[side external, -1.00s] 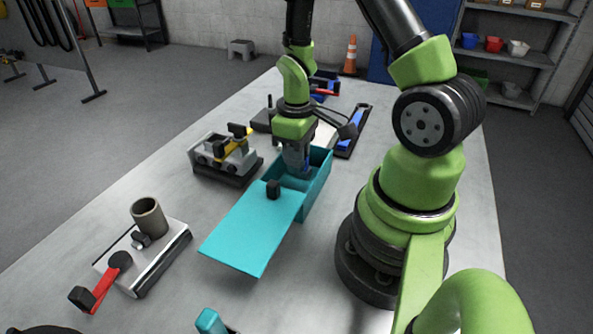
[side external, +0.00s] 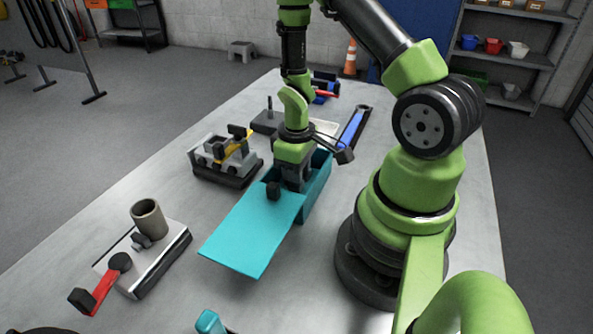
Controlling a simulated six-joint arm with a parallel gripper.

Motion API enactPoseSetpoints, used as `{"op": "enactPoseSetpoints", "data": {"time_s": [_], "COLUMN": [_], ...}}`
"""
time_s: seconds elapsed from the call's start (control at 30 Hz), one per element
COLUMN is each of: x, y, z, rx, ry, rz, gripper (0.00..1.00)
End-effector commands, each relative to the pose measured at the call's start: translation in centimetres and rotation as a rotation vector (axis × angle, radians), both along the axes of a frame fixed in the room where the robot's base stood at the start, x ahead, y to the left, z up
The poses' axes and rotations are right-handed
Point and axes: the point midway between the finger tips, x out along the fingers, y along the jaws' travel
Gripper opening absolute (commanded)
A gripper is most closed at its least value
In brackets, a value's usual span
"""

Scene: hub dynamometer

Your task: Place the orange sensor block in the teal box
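The teal box (side external: 318,190) stands on the table beside my base, its top partly uncovered. Its flat teal lid (side external: 250,232) extends toward the camera and carries a black knob (side external: 273,191). My gripper (side external: 296,184) is at the open part of the box, just behind the knob, pointing down. Its fingertips are hidden by the knob, lid and box wall, so I cannot tell whether it is open or holds anything. I do not see the orange sensor block; the inside of the box is mostly hidden.
A grey fixture with a yellow lever (side external: 226,157) stands left of the box. A metal block with a cup and red handle (side external: 143,258) is at front left. Bare table separates the box from the front-left fixture.

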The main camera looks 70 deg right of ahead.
Motion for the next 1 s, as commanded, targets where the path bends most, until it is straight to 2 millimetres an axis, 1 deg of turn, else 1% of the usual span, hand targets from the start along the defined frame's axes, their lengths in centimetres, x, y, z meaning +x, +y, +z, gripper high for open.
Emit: {"op": "enactPoseSetpoints", "data": {"time_s": [0.2,0.33,0.47,0.7,0.8,0.9,1.0], "x": [0.0,0.1,0.1,0.1,0.1,0.1,0.0], "y": [0.0,-0.1,0.0,-0.1,0.0,0.0,0.0], "z": [0.2,1.3,3.4,8.0,9.6,10.9,11.8], "rx": [0.0,-0.003,-0.003,-0.004,-0.004,-0.004,-0.003], "ry": [-0.001,-0.003,-0.007,-0.007,-0.006,-0.005,-0.002], "rz": [0.0,-0.001,-0.001,-0.001,0.0,0.0,0.0], "gripper": [0.29,0.29,0.29,0.29,0.29,0.29,0.29]}}
